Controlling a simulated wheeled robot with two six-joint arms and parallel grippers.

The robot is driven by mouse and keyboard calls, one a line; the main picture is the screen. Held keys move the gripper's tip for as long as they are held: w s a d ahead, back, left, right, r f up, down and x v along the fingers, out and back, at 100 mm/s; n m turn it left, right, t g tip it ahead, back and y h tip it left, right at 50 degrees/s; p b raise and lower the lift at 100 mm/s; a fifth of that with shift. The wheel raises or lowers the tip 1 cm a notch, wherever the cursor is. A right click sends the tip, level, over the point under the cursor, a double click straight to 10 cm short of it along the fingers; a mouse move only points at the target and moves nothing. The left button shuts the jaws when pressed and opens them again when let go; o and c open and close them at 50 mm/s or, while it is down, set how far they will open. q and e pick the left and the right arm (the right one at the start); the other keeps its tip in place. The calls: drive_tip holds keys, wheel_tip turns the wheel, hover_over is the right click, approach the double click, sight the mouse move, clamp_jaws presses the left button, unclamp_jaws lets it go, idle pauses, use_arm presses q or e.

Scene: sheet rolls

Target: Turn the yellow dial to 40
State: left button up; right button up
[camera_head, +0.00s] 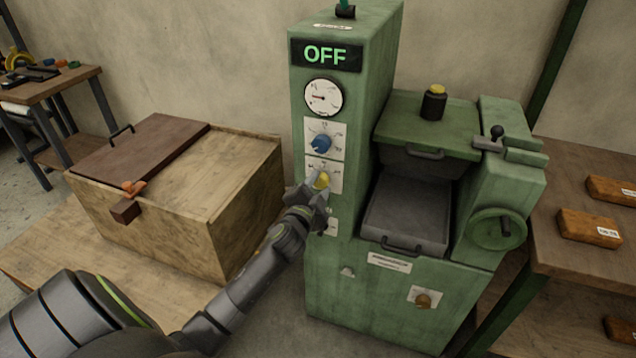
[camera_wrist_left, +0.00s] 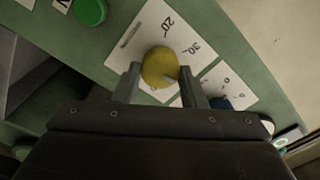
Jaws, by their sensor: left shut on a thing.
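The yellow dial (camera_head: 321,180) sits on a white scale plate on the front of the green machine, below the blue dial. My left gripper (camera_head: 317,194) reaches it from the lower left. In the left wrist view, the two fingers of my left gripper (camera_wrist_left: 167,84) are on either side of the yellow dial (camera_wrist_left: 157,64) and shut on it. The numbers 20 and 30 show on the plate above and right of it. A pale mark on the dial points toward the right finger, which hides part of the scale. My right gripper is not in view.
The blue dial (camera_head: 320,143), a gauge (camera_head: 323,97) and a display (camera_head: 326,55) reading OFF are above. A green button (camera_wrist_left: 90,12) shows in the wrist view. A wooden box (camera_head: 185,215) stands left; a shelf with brown blocks (camera_head: 589,228) stands right.

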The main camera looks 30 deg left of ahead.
use_arm(q)
drive_tip(key=shift+m, duration=0.8)
drive_tip(key=shift+f+p, duration=0.1)
drive_tip(key=shift+p, duration=0.2)
drive_tip(key=o, duration=1)
drive_tip(key=b+v, duration=0.1)
drive_tip(key=v, duration=1.6)
drive_tip(key=shift+s, duration=0.25)
